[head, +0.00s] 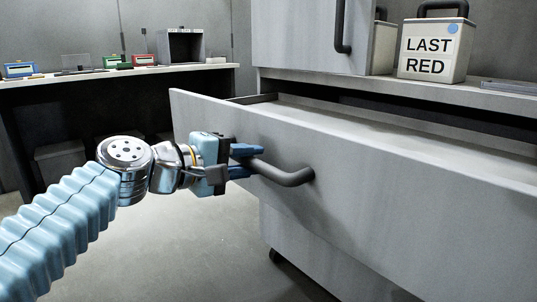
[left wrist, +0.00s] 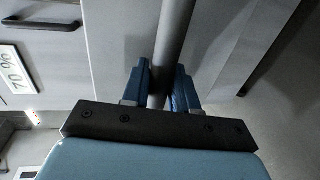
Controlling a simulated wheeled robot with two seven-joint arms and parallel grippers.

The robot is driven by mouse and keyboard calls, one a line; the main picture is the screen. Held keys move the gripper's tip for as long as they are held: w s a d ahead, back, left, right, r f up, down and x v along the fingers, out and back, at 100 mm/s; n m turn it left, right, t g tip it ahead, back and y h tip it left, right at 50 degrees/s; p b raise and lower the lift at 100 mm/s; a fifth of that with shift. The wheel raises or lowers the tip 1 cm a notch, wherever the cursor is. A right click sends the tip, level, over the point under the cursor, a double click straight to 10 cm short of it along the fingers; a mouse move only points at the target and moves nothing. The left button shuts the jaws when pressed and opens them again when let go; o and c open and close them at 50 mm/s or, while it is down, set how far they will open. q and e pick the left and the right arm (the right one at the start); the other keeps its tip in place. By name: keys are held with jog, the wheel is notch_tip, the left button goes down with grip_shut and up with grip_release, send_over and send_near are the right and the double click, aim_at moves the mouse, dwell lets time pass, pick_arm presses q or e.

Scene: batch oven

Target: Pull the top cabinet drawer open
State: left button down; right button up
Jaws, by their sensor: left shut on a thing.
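The top cabinet drawer (head: 385,185) stands pulled out from the grey cabinet, and its open inside shows behind the front panel. Its dark curved handle (head: 290,175) sits on the drawer front. My left gripper (head: 248,161) comes in from the left, with blue fingers closed around the left part of the handle. In the left wrist view the handle bar (left wrist: 174,45) runs between the two blue fingers (left wrist: 162,88). My right gripper is in neither view.
A white box labelled LAST RED (head: 434,52) stands on the cabinet top, beside an upper door with a dark handle (head: 342,27). A bench (head: 120,76) with several small coloured items stands at the back left. Open floor (head: 215,240) lies below the drawer.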

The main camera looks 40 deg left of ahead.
pick_arm(q)
jog(key=shift+s+f, duration=0.1)
jog(key=shift+s, duration=0.7)
jog(key=c, duration=1)
grip_release()
jog(key=p+v, duration=0.1)
jog(key=v, duration=1.2)
jog(key=shift+s+a+p, duration=0.1)
jog(key=shift+s+p, duration=0.2)
jog(key=shift+s, duration=0.1)
